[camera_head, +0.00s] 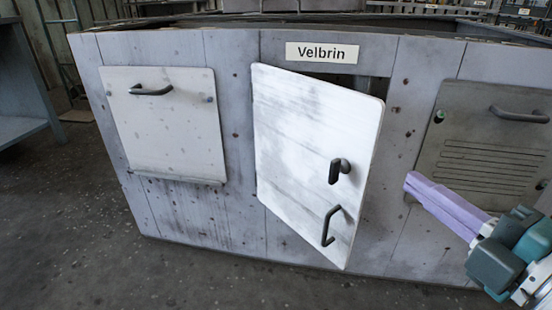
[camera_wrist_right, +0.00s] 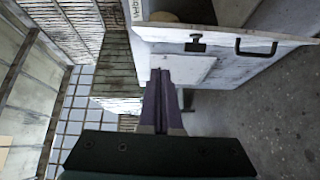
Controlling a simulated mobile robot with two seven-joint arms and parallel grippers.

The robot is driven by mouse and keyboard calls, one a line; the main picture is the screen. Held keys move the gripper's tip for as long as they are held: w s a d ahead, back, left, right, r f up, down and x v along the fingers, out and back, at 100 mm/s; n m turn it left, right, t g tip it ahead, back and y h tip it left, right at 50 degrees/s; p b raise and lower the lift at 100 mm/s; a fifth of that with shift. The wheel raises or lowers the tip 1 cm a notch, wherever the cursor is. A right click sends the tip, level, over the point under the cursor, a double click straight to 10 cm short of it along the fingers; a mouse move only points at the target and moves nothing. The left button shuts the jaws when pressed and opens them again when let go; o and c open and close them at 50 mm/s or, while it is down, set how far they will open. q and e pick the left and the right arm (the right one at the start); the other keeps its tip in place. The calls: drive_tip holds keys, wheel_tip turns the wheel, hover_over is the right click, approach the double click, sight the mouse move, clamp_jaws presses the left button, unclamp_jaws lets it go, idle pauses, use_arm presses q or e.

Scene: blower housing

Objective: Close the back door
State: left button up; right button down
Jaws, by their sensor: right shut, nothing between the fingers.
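The white door (camera_head: 315,150) stands partly open in the middle of the grey housing, under the Velbrin label (camera_head: 322,53). Its right edge is swung outward, with a dark gap behind its top right. It carries a dark latch knob (camera_head: 339,171) and a dark bar handle (camera_head: 331,226). The door also shows in the right wrist view (camera_wrist_right: 225,65), with its handle (camera_wrist_right: 256,47). My right gripper (camera_head: 409,182) has its purple fingers shut and empty, right of the door's free edge and apart from it in the head view. My left gripper is out of view.
The grey housing (camera_head: 235,130) has a white hatch (camera_head: 165,125) at left and a louvred grey panel (camera_head: 480,150) at right, both with handles. A metal bench (camera_head: 20,85) stands at far left. The concrete floor (camera_head: 100,265) in front is clear.

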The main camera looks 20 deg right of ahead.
sight(373, 158)
drive_tip(key=shift+n+y, duration=0.3)
drive_tip(key=shift+n, duration=0.1)
drive_tip(key=w+b, duration=0.1)
drive_tip(key=w, duration=0.2)
drive_tip(key=w+d+f+b, duration=0.1)
drive_tip(key=w, duration=0.3)
drive_tip(key=w+f+b, duration=0.1)
drive_tip(key=w+b, duration=0.1)
drive_tip(key=w, duration=0.2)
drive_tip(key=shift+w+d+f, duration=0.1)
drive_tip(key=shift+d+f, duration=0.05)
drive_tip(key=shift+d, duration=0.05)
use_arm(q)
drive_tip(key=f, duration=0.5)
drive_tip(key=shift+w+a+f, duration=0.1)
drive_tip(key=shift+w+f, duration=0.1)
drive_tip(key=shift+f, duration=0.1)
use_arm(e)
drive_tip(key=shift+w+d, duration=0.1)
drive_tip(key=shift+d, duration=0.2)
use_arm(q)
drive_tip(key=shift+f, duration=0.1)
use_arm(e)
drive_tip(key=shift+d, duration=0.1)
